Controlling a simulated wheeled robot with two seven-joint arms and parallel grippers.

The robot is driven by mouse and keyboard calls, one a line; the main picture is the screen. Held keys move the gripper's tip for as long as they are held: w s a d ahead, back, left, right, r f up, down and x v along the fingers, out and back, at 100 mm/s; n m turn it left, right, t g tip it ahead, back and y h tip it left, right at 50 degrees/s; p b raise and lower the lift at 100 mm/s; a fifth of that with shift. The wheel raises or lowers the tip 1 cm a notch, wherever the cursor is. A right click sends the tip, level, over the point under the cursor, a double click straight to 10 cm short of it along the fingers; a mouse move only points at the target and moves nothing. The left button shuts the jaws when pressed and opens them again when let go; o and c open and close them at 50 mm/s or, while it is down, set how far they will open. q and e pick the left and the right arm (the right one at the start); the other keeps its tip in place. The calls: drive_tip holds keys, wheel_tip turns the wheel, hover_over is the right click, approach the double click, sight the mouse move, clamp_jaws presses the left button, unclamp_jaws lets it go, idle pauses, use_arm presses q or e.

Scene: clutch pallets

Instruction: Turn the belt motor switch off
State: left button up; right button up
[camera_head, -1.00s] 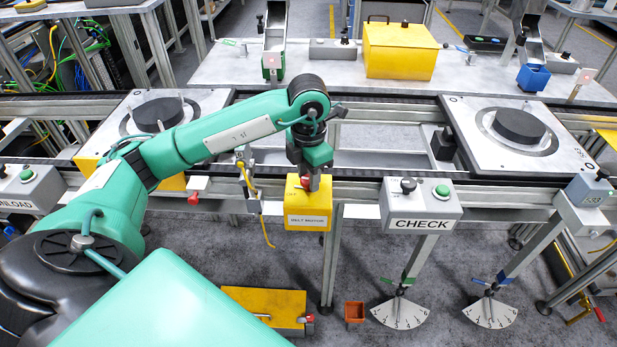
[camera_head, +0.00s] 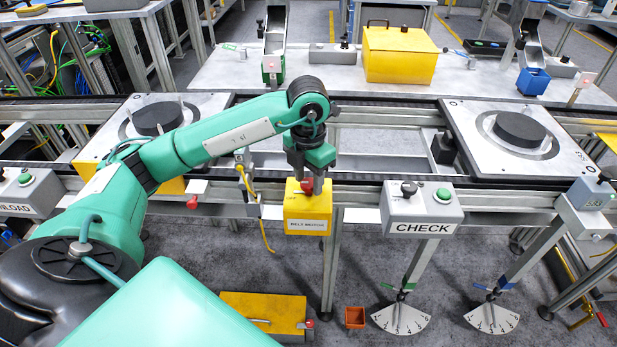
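The belt motor box (camera_head: 307,211) is yellow with a white "BELT MOTOR" label and hangs on the conveyor's front rail at the picture's middle. Its switch is a red knob (camera_head: 307,187) on the top face, partly covered by my gripper. My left gripper (camera_head: 316,187) points down at the box, its grey fingertips right at the knob. From this angle I cannot tell whether the fingers are closed on the knob or only beside it. My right gripper is not in view.
A grey CHECK box (camera_head: 421,211) with a black knob and green button stands just right. An UNLOAD box (camera_head: 29,191) is at far left. Round black discs sit on pallets on the conveyor (camera_head: 390,184). A yellow cable (camera_head: 255,210) hangs left of the motor box.

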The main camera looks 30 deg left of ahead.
sight(309, 182)
use_arm(q)
drive_tip(key=shift+o, duration=0.9)
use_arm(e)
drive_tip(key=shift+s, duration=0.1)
use_arm(q)
wheel_tip(309, 182, up, 7)
drive_tip(key=shift+r, duration=0.15)
wheel_tip(309, 182, up, 6)
drive_tip(key=shift+r+p, duration=0.25)
drive_tip(key=shift+p, duration=0.05)
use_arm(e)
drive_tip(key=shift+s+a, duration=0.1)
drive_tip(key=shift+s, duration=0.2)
